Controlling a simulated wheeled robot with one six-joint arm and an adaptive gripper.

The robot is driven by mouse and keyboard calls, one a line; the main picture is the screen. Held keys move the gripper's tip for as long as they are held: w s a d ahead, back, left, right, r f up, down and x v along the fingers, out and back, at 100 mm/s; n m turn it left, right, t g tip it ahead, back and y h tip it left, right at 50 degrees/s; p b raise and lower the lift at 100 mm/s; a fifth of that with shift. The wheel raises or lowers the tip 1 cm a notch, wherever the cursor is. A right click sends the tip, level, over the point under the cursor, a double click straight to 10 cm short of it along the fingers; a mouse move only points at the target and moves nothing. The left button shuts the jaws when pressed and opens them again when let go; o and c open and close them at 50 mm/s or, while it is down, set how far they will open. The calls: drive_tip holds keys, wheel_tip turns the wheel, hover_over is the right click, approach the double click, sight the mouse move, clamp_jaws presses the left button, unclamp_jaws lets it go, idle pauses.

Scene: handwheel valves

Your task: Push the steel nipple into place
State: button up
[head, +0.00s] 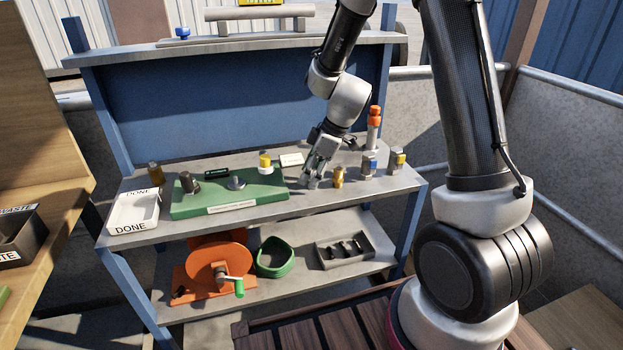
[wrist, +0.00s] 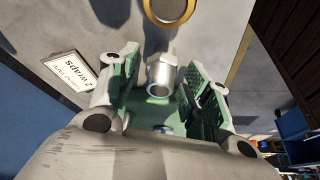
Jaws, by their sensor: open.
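My gripper (head: 316,177) is over the bench top, to the right of the green board. In the wrist view my gripper (wrist: 165,88) is open, with green ribbed pads on its fingers. A silver steel nipple (wrist: 160,76) with a hex part and a round open end shows between the fingers. Gaps show between it and the pads, so it is not gripped. In the head view the gripper largely hides it. The green board (head: 210,208) holds a dark cylinder (head: 188,182), a grey round part (head: 236,183) and a yellow-topped fitting (head: 265,161).
A brass fitting (head: 338,177) stands close right of my gripper; its ring (wrist: 168,9) shows in the wrist view. A red-topped stack (head: 374,140) stands farther right. A card (wrist: 72,72) reads "2 WRAPS". A white DONE tray (head: 133,226) is at the left.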

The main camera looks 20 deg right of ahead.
drive_tip(key=c, duration=1.1)
drive_tip(key=shift+o, duration=0.2)
wheel_tip(320, 180, up, 10)
drive_tip(key=shift+r, duration=0.1)
drive_tip(key=o, duration=0.3)
drive_tip(key=c, duration=0.3)
